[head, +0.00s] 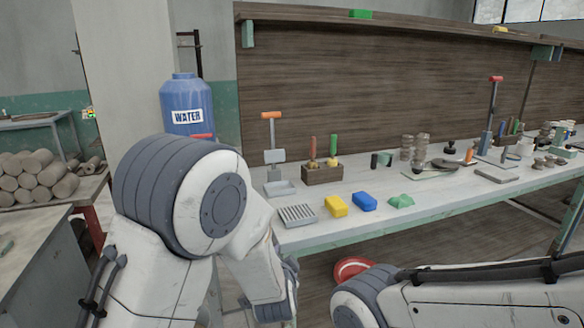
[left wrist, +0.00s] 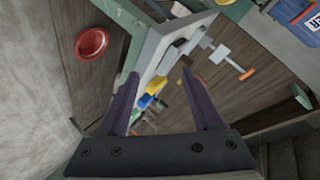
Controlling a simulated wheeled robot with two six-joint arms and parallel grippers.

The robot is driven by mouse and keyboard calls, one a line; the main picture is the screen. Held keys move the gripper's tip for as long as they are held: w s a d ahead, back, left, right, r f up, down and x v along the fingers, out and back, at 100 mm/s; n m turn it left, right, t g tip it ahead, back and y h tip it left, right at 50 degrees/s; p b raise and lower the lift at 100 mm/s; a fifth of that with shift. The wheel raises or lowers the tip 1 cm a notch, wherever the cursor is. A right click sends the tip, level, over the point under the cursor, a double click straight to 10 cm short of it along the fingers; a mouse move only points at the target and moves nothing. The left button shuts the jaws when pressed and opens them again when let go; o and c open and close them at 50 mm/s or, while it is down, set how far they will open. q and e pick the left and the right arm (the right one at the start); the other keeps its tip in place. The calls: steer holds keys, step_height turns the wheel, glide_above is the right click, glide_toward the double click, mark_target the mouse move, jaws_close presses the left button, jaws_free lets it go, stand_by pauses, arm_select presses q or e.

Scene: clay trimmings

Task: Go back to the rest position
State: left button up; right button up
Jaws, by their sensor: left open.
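My left arm fills the left and lower middle of the head view, bent down in front of the workbench (head: 330,224). In the left wrist view my left gripper (left wrist: 160,73) is open, with two dark fingers wide apart and nothing between them in their grip. The bench and its tools show beyond the fingers, tilted. My right arm crosses the lower right of the head view; its gripper is out of view.
On the bench stand a yellow block (head: 336,206), a blue block (head: 364,202), a green lump (head: 401,201) and a wooden tool box (head: 322,174). A blue water barrel (head: 186,100) stands behind my left arm. A red dish (head: 353,268) lies low before the bench.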

arm_select(q)
steer(key=s+d+r+n+g+h+p, duration=0.1)
steer(key=s+d+r+g+h+p, duration=0.2)
steer(key=s, duration=0.5)
steer(key=s+d+r+g+h, duration=0.1)
steer(key=s+d+r+g, duration=0.25)
steer(key=s, duration=0.55)
steer(key=s+a+r+n+g+y+p, duration=0.1)
steer(key=s+a+g, duration=0.2)
steer(key=s, duration=0.5)
steer(key=s+a+r+n+g+y+p, duration=0.1)
steer(key=s+a+r+g+y, duration=0.1)
steer(key=s, duration=0.7)
steer(key=shift+s+a+g+p, duration=0.3)
steer(key=shift+a+g, duration=0.45)
steer(key=shift+a, duration=0.4)
steer(key=shift+r, duration=0.1)
